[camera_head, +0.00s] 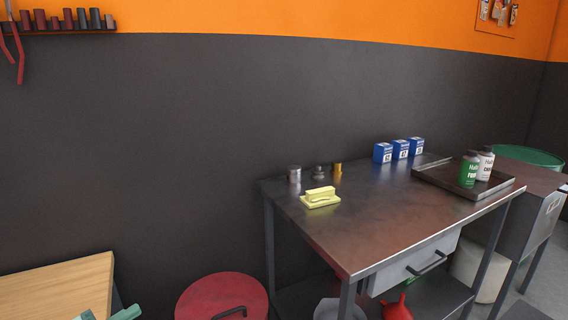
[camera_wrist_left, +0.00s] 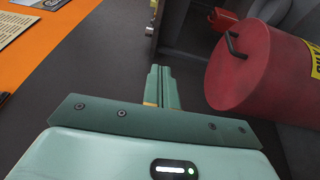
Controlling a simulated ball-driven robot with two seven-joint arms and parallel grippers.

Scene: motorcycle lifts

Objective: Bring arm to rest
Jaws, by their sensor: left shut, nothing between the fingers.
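My left gripper (camera_head: 126,313) shows only in part, as pale green pieces at the bottom left edge of the head view, beside the wooden tabletop. In the left wrist view its two green fingers (camera_wrist_left: 160,85) are together and empty, pointing away from the palm over the dark wall and floor area. Nothing is held. My right gripper is in neither view.
A wooden tabletop (camera_head: 58,286) lies at lower left. A red drum (camera_head: 222,297) with a black handle stands right of it, and right of the fingers in the wrist view (camera_wrist_left: 262,75). The metal table (camera_head: 375,225) carries a yellow sponge (camera_head: 320,198), blue boxes and a tray.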

